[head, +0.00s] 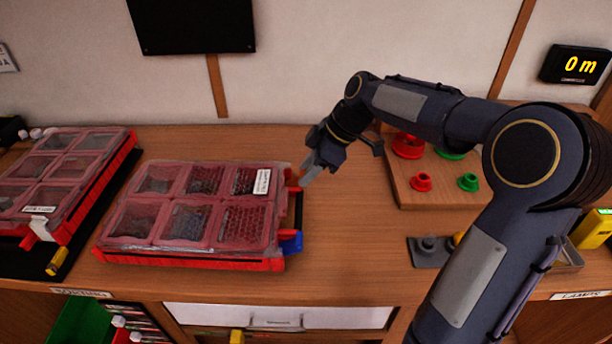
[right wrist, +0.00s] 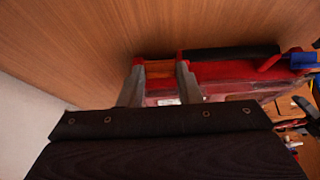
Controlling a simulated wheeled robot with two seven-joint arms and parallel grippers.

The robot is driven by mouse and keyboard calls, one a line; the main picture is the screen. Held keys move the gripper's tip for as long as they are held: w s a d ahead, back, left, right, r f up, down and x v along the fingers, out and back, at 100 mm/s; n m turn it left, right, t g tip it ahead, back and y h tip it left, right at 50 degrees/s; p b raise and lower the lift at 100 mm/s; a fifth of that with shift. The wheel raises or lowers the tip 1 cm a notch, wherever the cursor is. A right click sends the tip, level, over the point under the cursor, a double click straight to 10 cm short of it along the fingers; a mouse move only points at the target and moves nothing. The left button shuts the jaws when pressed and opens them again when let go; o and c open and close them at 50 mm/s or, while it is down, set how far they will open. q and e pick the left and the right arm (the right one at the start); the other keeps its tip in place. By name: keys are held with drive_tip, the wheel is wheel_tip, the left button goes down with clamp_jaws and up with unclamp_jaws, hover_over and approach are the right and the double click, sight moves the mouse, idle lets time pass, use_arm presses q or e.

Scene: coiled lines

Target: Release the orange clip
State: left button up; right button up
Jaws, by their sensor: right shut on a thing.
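The orange clip (right wrist: 158,69) is on the end of the red case near its black handle. In the right wrist view it lies between the two grey fingers of my right gripper (right wrist: 160,82), which is shut on it. In the head view the right gripper (head: 309,174) reaches down to the upper right corner of the case (head: 190,258), and the clip there is small and partly hidden. The case lies flat with its clear, gridded lid down. A blue clip (head: 292,243) sits at the lower right corner. My left gripper is not in view.
A second red case (head: 75,165) lies on a black mat at the left. A wooden board (head: 440,190) with red and green knobs stands at the right, partly behind my arm. A grey fitting (head: 428,250) lies in front of it. The counter between is bare.

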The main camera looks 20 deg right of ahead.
drive_tip(key=o, duration=1)
drive_tip(key=v, duration=0.7)
drive_tip(key=shift+s+d+r+p, duration=0.1)
drive_tip(key=shift+d+r+p, duration=0.1)
drive_tip(key=shift+r+p, duration=0.15)
drive_tip(key=s+a+f+m+t+p, duration=0.1)
drive_tip(key=s+a+m+p, duration=0.1)
drive_tip(key=s+m, duration=0.2)
drive_tip(key=s+a+f+m+t+h+p, duration=0.1)
drive_tip(key=s+m, duration=0.4)
drive_tip(key=s, duration=0.6)
drive_tip(key=s+a+f+m+p, duration=0.1)
drive_tip(key=s+a+m+p, duration=0.2)
drive_tip(key=s, duration=0.5)
drive_tip(key=shift+a+f+m+t+h+p, duration=0.2)
drive_tip(key=shift+a+m+t+h+p, duration=0.15)
drive_tip(key=shift+a+m, duration=0.65)
